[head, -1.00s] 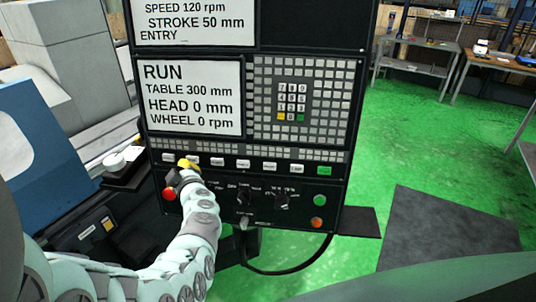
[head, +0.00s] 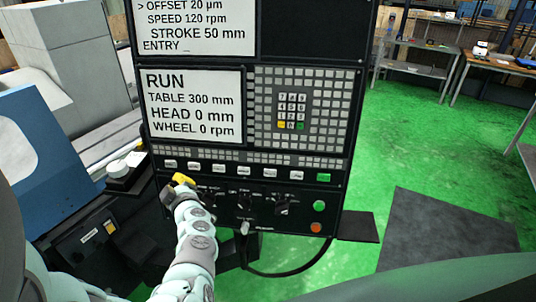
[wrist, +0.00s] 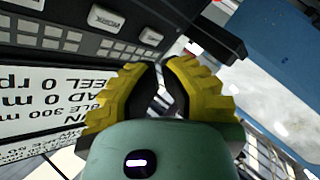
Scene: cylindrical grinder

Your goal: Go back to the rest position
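My gripper (head: 182,179) is in front of the lower left of the machine's control panel (head: 345,110), just below the row of white buttons (head: 220,168). In the wrist view, the yellow fingers of my gripper (wrist: 159,66) curve together with their tips close, and nothing is held between them. Whether the tips touch the panel cannot be told. The red button at the panel's lower left is hidden behind my gripper in the head view. The lower screen (head: 195,107) reads RUN, TABLE 300 mm, HEAD 0 mm, WHEEL 0 rpm.
The blue machine cover (head: 50,140) stands left of the panel. A dark shelf (head: 358,226) juts out at the panel's lower right. The green floor (head: 410,140) is open to the right, with a dark mat (head: 450,235) and workbenches (head: 500,64) farther back.

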